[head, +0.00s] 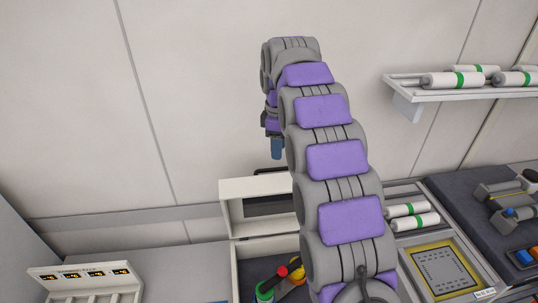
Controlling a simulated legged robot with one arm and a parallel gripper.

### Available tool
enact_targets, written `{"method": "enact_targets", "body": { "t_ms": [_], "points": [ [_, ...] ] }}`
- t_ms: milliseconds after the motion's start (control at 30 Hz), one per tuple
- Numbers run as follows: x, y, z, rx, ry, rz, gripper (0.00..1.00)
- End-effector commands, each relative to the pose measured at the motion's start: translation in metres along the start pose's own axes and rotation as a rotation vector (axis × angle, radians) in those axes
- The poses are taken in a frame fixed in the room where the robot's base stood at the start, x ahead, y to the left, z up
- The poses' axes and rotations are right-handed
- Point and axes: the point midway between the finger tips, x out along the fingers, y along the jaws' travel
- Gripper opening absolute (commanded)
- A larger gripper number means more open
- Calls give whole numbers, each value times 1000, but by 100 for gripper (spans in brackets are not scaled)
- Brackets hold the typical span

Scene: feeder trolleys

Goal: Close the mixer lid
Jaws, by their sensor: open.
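The mixer looks to be the white open-topped box (236,270) at the bottom centre of the head view. Its lid (232,187) stands raised upright at the back, a white frame with a dark panel; a black handle (268,170) shows at its top edge. My arm covers the right part of the lid and box. My gripper (276,148) points down, just above the lid's top edge in the picture, with a blue tip showing. It is open and mostly hidden by my arm. I cannot tell how far it is from the handle.
Inside the box lie red, yellow and green items (280,271). A white rack with small displays (85,275) stands at left. At right are white rollers with green bands (410,210), a yellow-framed panel (442,268) and a dark tray (465,215). A wall shelf (405,82) holds more rollers.

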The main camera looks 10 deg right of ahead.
Motion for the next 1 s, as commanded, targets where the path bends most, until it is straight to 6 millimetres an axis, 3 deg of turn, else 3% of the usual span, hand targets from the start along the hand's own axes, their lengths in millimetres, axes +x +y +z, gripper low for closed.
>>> {"method": "enact_targets", "body": {
  "t_ms": [200, 400, 667, 1000],
  "points": [
    [-18, 46, -26, -201, 14, 25, 42],
    [-20, 67, -39, -340, 22, 42, 42],
    [-14, 74, -44, -395, 24, 49, 42],
    [27, 76, -44, -392, 24, 49, 42]
  ]
}}
